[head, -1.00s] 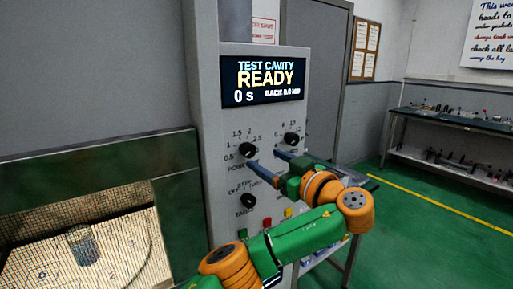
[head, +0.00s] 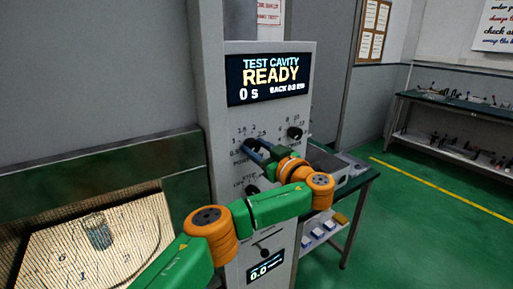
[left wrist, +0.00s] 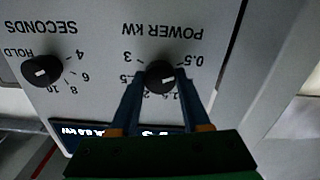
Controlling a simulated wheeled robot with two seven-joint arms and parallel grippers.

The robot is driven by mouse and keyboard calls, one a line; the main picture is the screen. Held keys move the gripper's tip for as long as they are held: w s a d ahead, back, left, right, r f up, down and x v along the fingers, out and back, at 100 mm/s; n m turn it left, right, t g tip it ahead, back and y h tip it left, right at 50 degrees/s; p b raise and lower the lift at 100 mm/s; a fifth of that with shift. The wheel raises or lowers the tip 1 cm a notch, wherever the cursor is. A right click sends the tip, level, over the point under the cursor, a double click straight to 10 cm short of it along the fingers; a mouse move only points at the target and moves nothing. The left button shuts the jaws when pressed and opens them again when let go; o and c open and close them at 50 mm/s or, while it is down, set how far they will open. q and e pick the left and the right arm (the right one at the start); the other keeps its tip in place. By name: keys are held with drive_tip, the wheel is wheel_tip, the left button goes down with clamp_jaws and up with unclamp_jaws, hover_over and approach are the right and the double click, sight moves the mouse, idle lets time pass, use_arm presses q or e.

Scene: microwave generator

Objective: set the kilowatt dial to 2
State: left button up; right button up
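The kilowatt dial (left wrist: 160,77) is a black round knob with a white mark, on a light grey panel. It appears upside down in the left wrist view, with numbers from 0.5 to 3 around it. The exact setting of its mark is hard to read. My left gripper (left wrist: 161,75) has one blue finger on each side of the knob. The fingertips appear to press against its sides. In the head view, my left gripper (head: 255,150) reaches the panel at this dial and mostly hides it. My right gripper is not in view.
The seconds dial (left wrist: 42,70) sits beside the power dial. A lower dial (head: 251,190) is partly behind my arm. The display (head: 268,78) above reads READY and 0 s. An open cavity at left holds a glass (head: 97,232). A bench (head: 345,180) stands right of the panel.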

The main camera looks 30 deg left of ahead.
use_arm(q)
clamp_jaws()
drive_tip(key=shift+f+b, duration=0.15)
drive_tip(key=shift+b, duration=0.3)
drive_tip(key=m+b, duration=0.2)
drive_tip(key=b, duration=0.2)
drive_tip(key=shift+f+m, duration=0.2)
drive_tip(key=shift+m, duration=0.2)
drive_tip(key=shift+m+b, duration=0.4)
drive_tip(key=shift+m, duration=0.1)
drive_tip(key=m, duration=0.3)
drive_tip(key=shift+r+m, duration=0.3)
drive_tip(key=m, duration=0.4)
drive_tip(key=shift+r+m, duration=0.1)
drive_tip(key=shift+m, duration=0.2)
drive_tip(key=m+p, duration=0.1)
drive_tip(key=m, duration=0.2)
drive_tip(key=shift+m, duration=0.3)
drive_tip(key=m+p, duration=0.2)
drive_tip(key=m, duration=0.1)
drive_tip(key=shift+r+m, duration=0.1)
drive_tip(key=shift+m, duration=0.2)
drive_tip(key=m+p, duration=0.4)
drive_tip(key=m, duration=0.1)
drive_tip(key=shift+p, duration=0.3)
drive_tip(key=shift+f+m+p, duration=0.2)
drive_tip(key=shift+m+p, duration=1.15)
drive_tip(key=shift+m, duration=0.05)
